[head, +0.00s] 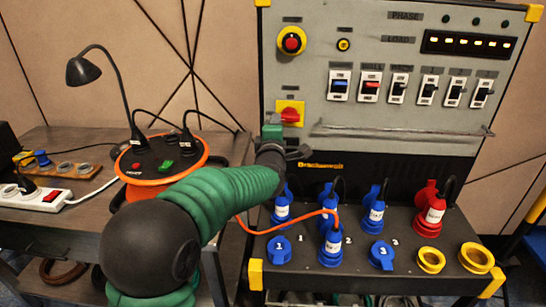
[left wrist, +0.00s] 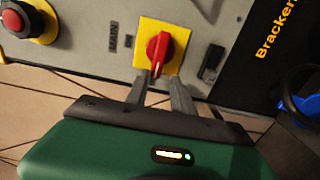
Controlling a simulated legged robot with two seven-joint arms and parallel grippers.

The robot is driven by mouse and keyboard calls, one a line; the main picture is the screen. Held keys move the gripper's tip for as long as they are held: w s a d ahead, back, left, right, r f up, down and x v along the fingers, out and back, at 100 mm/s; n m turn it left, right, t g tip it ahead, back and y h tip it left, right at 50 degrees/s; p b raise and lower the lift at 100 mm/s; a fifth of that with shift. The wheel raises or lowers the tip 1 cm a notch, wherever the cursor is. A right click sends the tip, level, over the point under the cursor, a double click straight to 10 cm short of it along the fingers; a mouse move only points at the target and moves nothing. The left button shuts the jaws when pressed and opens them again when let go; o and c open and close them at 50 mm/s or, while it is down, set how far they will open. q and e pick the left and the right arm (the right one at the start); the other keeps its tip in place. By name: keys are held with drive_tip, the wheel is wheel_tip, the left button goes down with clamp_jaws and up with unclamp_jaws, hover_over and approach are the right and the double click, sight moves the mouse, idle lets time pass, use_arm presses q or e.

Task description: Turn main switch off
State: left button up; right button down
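The main switch is a red rotary knob (head: 290,115) on a yellow square plate, at the left side of the grey panel. In the left wrist view the knob (left wrist: 158,50) is near the top centre, next to a small label that seems to read MAIN. My left gripper (head: 273,134) is just in front of and below the switch in the head view. In the left wrist view its two grey fingers (left wrist: 159,80) are apart, with tips at the near end of the knob. I cannot tell whether they touch it. My right gripper is out of view.
A red emergency button (head: 292,40) on yellow sits above the switch. A row of several breakers (head: 370,87) and a grey bar (head: 400,131) lie to the right. Blue plugs (head: 331,245) and an orange cable are below. A side table holds an orange cable reel (head: 160,160) and lamp.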

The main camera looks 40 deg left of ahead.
use_arm(q)
drive_tip(key=b+v, duration=0.1)
drive_tip(key=v, duration=1.5)
drive_tip(key=shift+f+b, duration=0.15)
drive_tip(key=shift+b, duration=0.2)
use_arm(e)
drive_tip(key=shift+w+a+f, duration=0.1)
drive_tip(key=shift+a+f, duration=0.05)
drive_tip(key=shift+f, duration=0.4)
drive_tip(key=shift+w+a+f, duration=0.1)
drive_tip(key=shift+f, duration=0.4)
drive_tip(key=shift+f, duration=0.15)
